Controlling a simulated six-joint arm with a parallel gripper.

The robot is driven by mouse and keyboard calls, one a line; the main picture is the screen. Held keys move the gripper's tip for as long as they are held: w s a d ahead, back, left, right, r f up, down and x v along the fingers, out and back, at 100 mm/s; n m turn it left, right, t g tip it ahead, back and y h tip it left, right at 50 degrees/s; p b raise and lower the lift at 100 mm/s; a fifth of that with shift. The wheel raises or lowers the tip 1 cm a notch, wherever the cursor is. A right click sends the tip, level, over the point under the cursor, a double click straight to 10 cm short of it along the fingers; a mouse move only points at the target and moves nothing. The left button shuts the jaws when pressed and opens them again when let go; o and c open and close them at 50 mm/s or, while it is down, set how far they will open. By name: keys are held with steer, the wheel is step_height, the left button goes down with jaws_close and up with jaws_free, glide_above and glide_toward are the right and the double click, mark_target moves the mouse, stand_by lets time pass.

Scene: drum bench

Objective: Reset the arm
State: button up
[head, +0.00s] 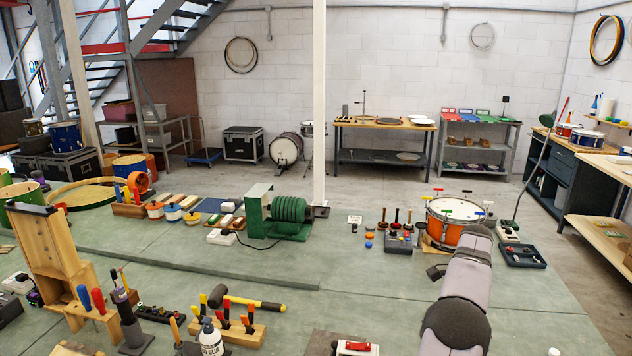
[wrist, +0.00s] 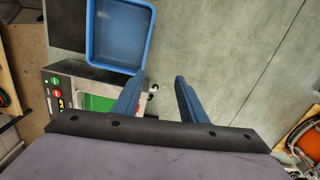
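My arm (head: 460,300) rises from the bottom right of the head view and reaches toward the orange drum. In the head view I cannot make out the fingers. In the wrist view my gripper (wrist: 156,92) shows two blue fingers with a clear gap between them. It is open, and nothing is held between the fingers. Past the fingertips lie a blue tray (wrist: 119,68) and a box with a green panel (wrist: 97,102) and red and green buttons. How far they are from the fingers is hard to tell.
An orange drum (head: 446,236) stands beyond my arm, with a dark tray (head: 522,256) to its right. A lamp (head: 538,165) rises near that tray. A hammer (head: 247,303) and a tool block (head: 232,331) lie at front left. The green bench (head: 370,290) is clear mid-front.

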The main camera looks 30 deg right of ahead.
steer(key=w+a+n, duration=0.4)
steer(key=a, duration=0.5)
steer(key=w+a+r+n, duration=0.1)
steer(key=w+a+n, duration=0.3)
steer(key=a, duration=0.5)
steer(key=w+a+n, duration=0.4)
steer(key=a, duration=0.5)
steer(key=s+a+f+n, duration=0.2)
steer(key=s+a+n, duration=0.5)
steer(key=a, duration=0.4)
steer(key=s+a+f+n, duration=0.3)
steer(key=s+a+n, duration=0.3)
steer(key=a, duration=0.6)
steer(key=shift+s+a+n, duration=0.2)
steer(key=shift+s+n, duration=0.2)
steer(key=shift+s, duration=0.4)
